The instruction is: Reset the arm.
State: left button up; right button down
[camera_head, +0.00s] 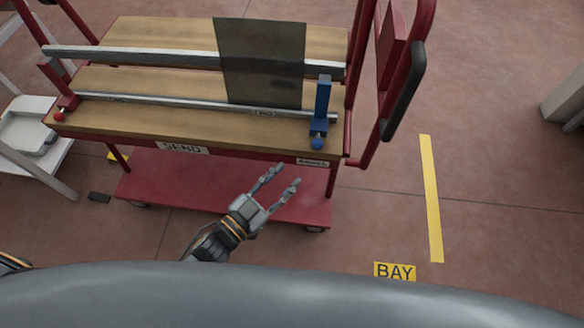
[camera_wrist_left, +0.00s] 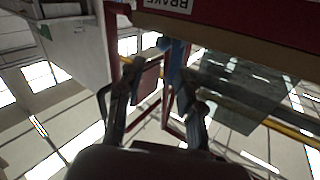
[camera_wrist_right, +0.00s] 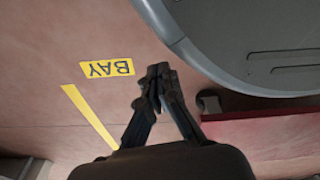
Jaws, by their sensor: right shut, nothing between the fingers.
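My left gripper (camera_head: 277,180) is open and empty in the head view, in front of the cart's near edge and above its red lower shelf. Its spread fingers also show in the left wrist view (camera_wrist_left: 160,75), with the cart's underside and the dark glass pane above them. My right gripper (camera_wrist_right: 158,75) shows only in the right wrist view. Its fingers are together with nothing between them, over the floor near the yellow BAY sign. The right arm is not visible in the head view.
A red cart with a wooden top (camera_head: 130,112) and a SEND label stands ahead. A dark glass pane (camera_head: 262,62) leans on its rails, beside a blue clamp (camera_head: 321,110). A yellow line (camera_head: 432,195) and BAY sign (camera_head: 394,271) mark open floor at right.

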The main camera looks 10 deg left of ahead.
dwell(0.6)
